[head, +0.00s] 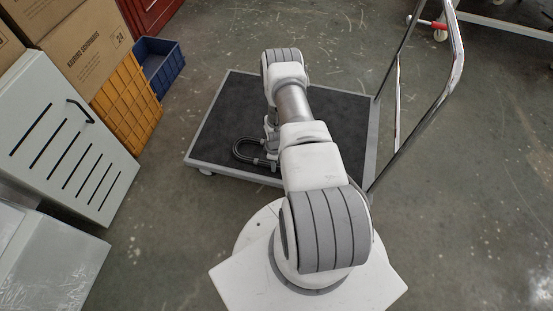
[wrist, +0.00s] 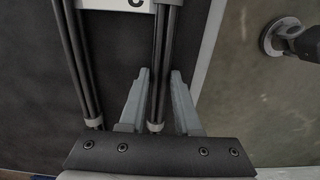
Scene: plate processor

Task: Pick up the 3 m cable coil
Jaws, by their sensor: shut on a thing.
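The black cable coil (head: 236,152) lies as an elongated loop on the dark deck of the platform cart. In the head view only its left end shows clearly; my arm hides the rest. In the wrist view its two long bundles of strands (wrist: 80,60) run up the picture, with grey ties near the bottom and a white label (wrist: 112,4) at the top edge. My gripper (wrist: 160,80) is shut on the right-hand bundle, one finger on each side of it. In the head view my gripper is mostly hidden by my arm.
The platform cart (head: 222,112) has a grey rim and a tall handle (head: 397,95) on its right. Cardboard boxes (head: 85,45), a yellow crate (head: 128,100), a blue crate (head: 158,62) and a white slotted cabinet (head: 65,140) stand at left. Floor is clear between cabinet and cart.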

